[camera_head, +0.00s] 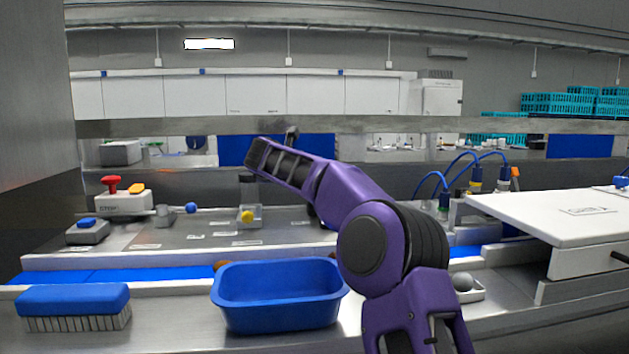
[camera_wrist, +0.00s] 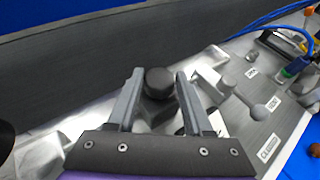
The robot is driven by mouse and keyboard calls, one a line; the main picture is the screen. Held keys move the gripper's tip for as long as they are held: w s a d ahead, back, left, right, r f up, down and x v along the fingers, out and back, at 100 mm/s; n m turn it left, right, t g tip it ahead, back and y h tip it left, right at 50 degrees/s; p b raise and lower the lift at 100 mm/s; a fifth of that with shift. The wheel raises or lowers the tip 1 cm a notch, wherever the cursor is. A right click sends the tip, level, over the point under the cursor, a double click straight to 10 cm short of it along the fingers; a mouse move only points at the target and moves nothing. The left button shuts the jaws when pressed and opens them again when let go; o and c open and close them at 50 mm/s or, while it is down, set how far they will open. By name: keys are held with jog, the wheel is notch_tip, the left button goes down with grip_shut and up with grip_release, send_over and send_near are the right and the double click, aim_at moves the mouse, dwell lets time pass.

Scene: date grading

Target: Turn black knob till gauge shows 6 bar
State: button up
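The black knob (camera_wrist: 160,80) shows in the wrist view as a round dark cap on a grey block. My gripper (camera_wrist: 158,76) is open, with one grey finger on each side of the knob. The knob sits between the fingertips, with a narrow gap seen on each side; I cannot tell whether either finger touches it. In the head view my purple arm reaches over the bench and hides the knob and my fingers. I cannot make out a gauge face or reading in either view.
Ball-ended grey levers (camera_wrist: 259,111) and blue hoses (camera_wrist: 285,12) lie right of the knob in the wrist view. In the head view, a blue tub (camera_head: 278,300), a brush (camera_head: 73,305) and a red-knobbed box (camera_head: 124,203) stand on the bench. A white panel (camera_head: 570,213) is at right.

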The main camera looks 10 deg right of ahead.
jog(key=o, duration=0.3)
jog(key=shift+o, duration=0.2)
jog(key=b+v, duration=0.1)
jog(key=v, duration=1.6)
jog(key=shift+a, duration=0.15)
jog(key=shift+s+r, duration=0.1)
